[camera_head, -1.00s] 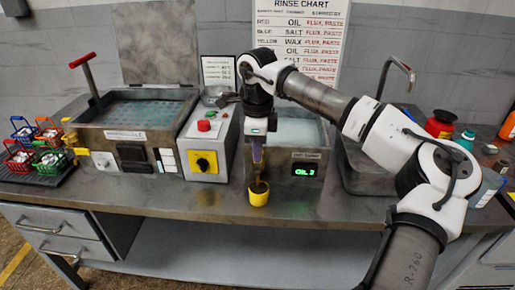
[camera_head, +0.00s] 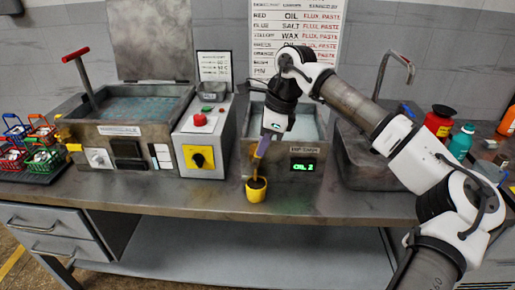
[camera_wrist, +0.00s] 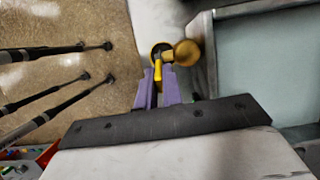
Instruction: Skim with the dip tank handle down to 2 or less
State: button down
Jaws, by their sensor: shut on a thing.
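The dip tank (camera_head: 303,132) stands right of the grey control box, with pale liquid inside. Its green display (camera_head: 304,166) appears to read "OIL 2", though the digit is small. My gripper (camera_head: 259,157) points down at the tank's front left, its purple fingers close together on a slim yellow handle. In the wrist view my gripper (camera_wrist: 158,80) is shut on this yellow handle (camera_wrist: 158,69). A yellow cup (camera_head: 256,194) with a dark inside sits just below the fingers, before the tank. A rounded brass-coloured piece (camera_wrist: 187,52) shows beside the handle in the wrist view.
A larger tank (camera_head: 125,135) with a raised lid and red-topped lever stands left. The control box (camera_head: 206,155) has a yellow dial and red button. Coloured baskets (camera_head: 40,150) stand far left; a sink (camera_head: 350,180) and bottles (camera_head: 461,143) are right.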

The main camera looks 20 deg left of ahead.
jog(key=shift+w+d+f+g+y+b, duration=0.2)
jog(key=shift+d+f+g+y+b, duration=0.3)
jog(key=shift+y+b, duration=0.95)
jog(key=shift+w+d+f+g+y+b, duration=0.2)
jog(key=shift+d+f+y+b, duration=0.5)
jog(key=shift+y+b, duration=0.75)
jog(key=shift+w+d+f+g+y+b, duration=0.15)
jog(key=shift+d+f+g+y+b, duration=0.45)
jog(key=shift+y+b, duration=0.85)
jog(key=shift+d+r+b, duration=0.15)
jog(key=shift+b, duration=0.2)
jog(key=c, duration=1.5)
grip_release()
jog(key=shift+c, duration=0.2)
jog(key=b+v, duration=0.1)
jog(key=v, duration=1.3)
jog(key=shift+r, duration=0.2)
jog(key=shift+s, duration=0.15)
